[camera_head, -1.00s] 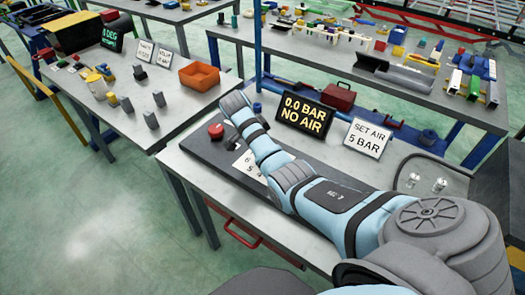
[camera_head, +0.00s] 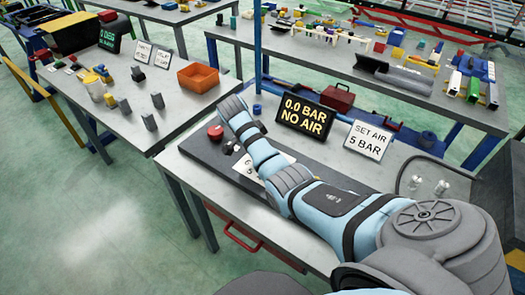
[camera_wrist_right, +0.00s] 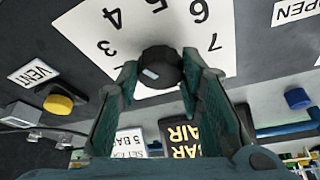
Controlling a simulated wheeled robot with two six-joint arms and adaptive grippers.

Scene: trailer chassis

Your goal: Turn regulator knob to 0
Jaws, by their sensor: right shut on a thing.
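The regulator knob (camera_wrist_right: 161,68) is black and round with a pale mark, seen in the right wrist view on a white number dial (camera_wrist_right: 220,22). Digits such as 4, 5, 6 and 7 show around it; the 0 is not visible. My right gripper (camera_wrist_right: 160,72) has its fingers on either side of the knob and is shut on it. In the head view my right arm covers the knob, and the dial (camera_head: 246,170) shows only in part. The display (camera_head: 305,114) reads 0.0 BAR, NO AIR. My left gripper is not in view.
A red button (camera_head: 215,132) sits on the panel's left end. A SET AIR 5 BAR sign (camera_head: 367,138) stands behind the arm.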

